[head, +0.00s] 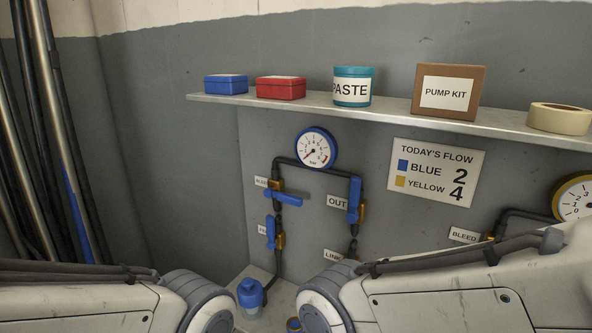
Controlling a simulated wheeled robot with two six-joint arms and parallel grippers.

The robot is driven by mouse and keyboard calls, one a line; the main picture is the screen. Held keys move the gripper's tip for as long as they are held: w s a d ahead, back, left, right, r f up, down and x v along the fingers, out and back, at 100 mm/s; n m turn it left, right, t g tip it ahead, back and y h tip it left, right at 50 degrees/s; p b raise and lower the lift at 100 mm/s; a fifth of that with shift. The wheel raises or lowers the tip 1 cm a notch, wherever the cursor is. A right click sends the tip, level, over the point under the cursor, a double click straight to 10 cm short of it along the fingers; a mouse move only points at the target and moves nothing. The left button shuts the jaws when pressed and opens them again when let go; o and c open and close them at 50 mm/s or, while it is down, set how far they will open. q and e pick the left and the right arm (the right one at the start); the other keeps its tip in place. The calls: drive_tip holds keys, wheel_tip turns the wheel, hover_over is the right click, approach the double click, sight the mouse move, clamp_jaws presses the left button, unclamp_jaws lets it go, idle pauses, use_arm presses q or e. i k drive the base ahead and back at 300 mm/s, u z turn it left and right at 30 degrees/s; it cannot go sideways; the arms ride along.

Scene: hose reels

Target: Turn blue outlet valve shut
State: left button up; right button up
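The blue outlet valve has a blue lever (354,199) on a brass body, beside a label reading OUT (338,202). The lever stands upright, in line with the vertical pipe on the right side of the blue gauge's pipe loop. My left arm comes in from the lower left and my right arm from the lower right. Both arms show only their links and joints, below the valve. Neither gripper is in view, and nothing of mine touches the lever.
A blue gauge (316,148) sits above the loop. Two other blue levers, one tilted (286,197) and one upright (270,231), are on the left pipe. A shelf (390,113) with boxes, a paste tub (353,86) and tape (560,118) juts out above. A yellow-rimmed gauge (575,199) is right.

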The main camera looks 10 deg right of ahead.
sight(354, 183)
drive_tip(key=z, duration=1.65)
drive_tip(key=k, duration=0.45)
drive_tip(key=u, duration=1.05)
